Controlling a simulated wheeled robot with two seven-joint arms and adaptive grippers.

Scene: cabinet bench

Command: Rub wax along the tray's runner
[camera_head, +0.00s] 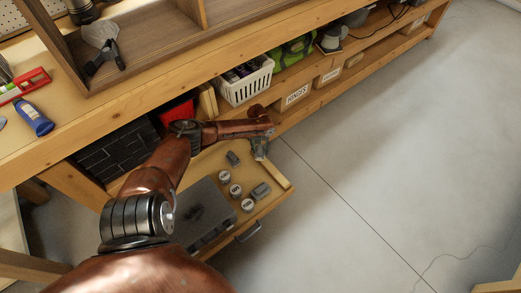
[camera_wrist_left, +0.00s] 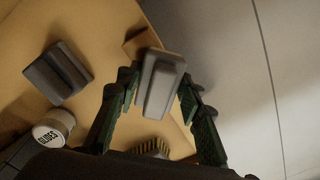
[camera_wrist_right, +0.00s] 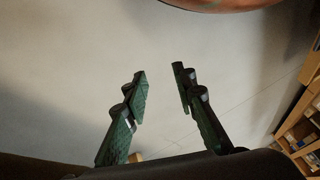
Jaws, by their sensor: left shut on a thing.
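A pulled-out wooden tray (camera_head: 216,256) shows low under the bench in the head view. A pale strip (camera_head: 276,176), which looks like the runner, lies along its right side. My left gripper (camera_head: 261,150) is over the strip's far end. In the left wrist view my left gripper (camera_wrist_left: 158,95) is shut on a stepped grey block (camera_wrist_left: 160,84). The block is near the wooden edge; I cannot tell if it touches. Another grey block (camera_wrist_left: 57,72) lies on the tray. My right gripper (camera_wrist_right: 160,84) is open and empty over bare floor, outside the head view.
The tray also holds several round tins (camera_head: 236,190), a grey block (camera_head: 261,190) and a dark case (camera_head: 200,212). A black handle (camera_head: 248,232) is on its front. A white basket (camera_head: 246,88) and labelled bins (camera_head: 293,97) stand on the lower shelf. The floor (camera_head: 400,150) at right is clear.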

